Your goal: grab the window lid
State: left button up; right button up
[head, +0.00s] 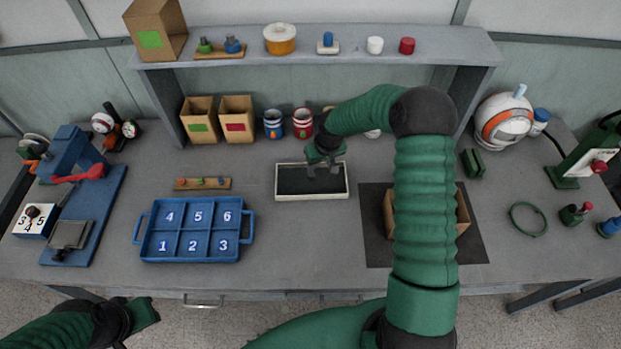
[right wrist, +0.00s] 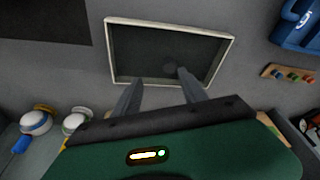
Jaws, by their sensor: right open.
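A pale-rimmed dark rectangular piece (head: 311,197), which looks like the window lid, lies flat at the middle of the workbench. It also shows in the right wrist view (right wrist: 170,25), with a small dark round spot near its middle; I cannot tell whether this is a knob or a shadow. My right gripper (head: 322,172) points down over it, with its fingers apart and nothing between them. In the right wrist view, the fingertips (right wrist: 158,84) overlap the piece's near edge; contact cannot be told. My left gripper (head: 140,312) is low at the left, off the workbench, its jaws unclear.
A blue numbered tray (head: 142,225) stands to the left, with a small peg board (head: 203,184) behind it. A cardboard box (head: 462,212) on a dark mat (head: 477,243) is partly hidden by my right arm. Cups and boxes stand behind. A shelf (head: 350,45) spans the back.

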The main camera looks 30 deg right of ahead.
aim_at(313, 175)
jog(key=f, duration=0.1)
jog(key=w, duration=0.1)
jog(key=f, duration=0.1)
jog(key=shift+w+a+f, duration=0.25)
jog(key=shift+a+f, duration=0.05)
jog(key=f, duration=0.1)
jog(key=a+f, duration=0.1)
jog(key=w+a+f+p, duration=0.1)
jog(key=shift+f, duration=0.35)
jog(key=shift+w+d+f, duration=0.2)
jog(key=shift+d+f, duration=0.15)
jog(key=shift+d, duration=0.2)
jog(key=shift+d+f, duration=0.1)
jog(key=shift+d, duration=0.05)
jog(key=shift+c, duration=0.2)
jog(key=shift+s+d, duration=0.1)
jog(key=shift+c, duration=1.2)
jog(key=shift+s, duration=0.1)
jog(key=c, duration=0.5)
pick_arm(q)
jog(key=shift+w+a+r, duration=0.3)
jog(key=shift+a+r, duration=0.1)
jog(key=shift+a, duration=0.3)
pick_arm(e)
jog(key=shift+a, duration=0.45)
grip_shut()
